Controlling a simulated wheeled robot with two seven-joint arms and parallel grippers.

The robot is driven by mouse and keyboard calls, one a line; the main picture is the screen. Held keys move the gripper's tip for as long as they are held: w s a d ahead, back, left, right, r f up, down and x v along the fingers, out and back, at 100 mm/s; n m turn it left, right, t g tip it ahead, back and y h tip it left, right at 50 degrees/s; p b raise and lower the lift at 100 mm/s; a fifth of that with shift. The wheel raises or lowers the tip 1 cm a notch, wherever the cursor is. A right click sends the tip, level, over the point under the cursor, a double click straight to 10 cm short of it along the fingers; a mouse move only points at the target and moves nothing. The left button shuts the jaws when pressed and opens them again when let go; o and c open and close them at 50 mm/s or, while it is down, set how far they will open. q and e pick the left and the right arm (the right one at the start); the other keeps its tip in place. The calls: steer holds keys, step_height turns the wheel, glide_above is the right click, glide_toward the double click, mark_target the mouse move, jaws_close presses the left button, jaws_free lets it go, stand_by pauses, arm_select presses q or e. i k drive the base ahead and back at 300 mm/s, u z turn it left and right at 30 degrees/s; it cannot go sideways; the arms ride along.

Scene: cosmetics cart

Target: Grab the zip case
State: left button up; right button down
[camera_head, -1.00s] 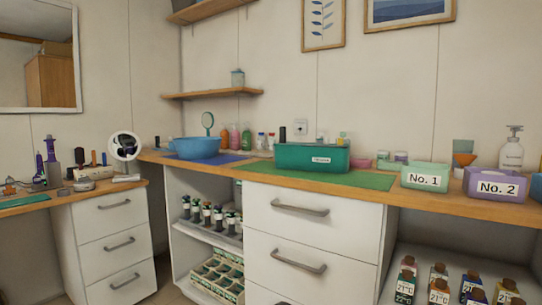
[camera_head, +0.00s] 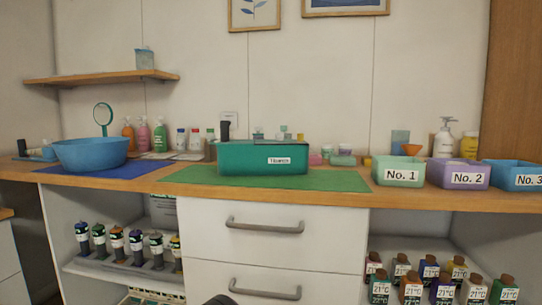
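I cannot make out a zip case for certain. A teal box (camera_head: 235,162) with a small white label stands on the green mat (camera_head: 335,181) in the middle of the counter. Several small items show at its top edge, and its inside is mostly hidden. Neither of my grippers can be made out. A small dark rounded shape shows at the bottom edge, and I cannot tell what part it is.
A blue bowl (camera_head: 90,154) sits on a blue mat at left. Bins No. 1 (camera_head: 398,162), No. 2 (camera_head: 458,163) and No. 3 (camera_head: 515,168) stand at right. Closed drawers (camera_head: 265,250) are below, between open shelves with bottles. The green mat's right end is bare.

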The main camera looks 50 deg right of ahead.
mark_target(242, 157)
steer(key=z, duration=0.7)
steer(key=i, duration=0.7)
steer(key=z, duration=0.85)
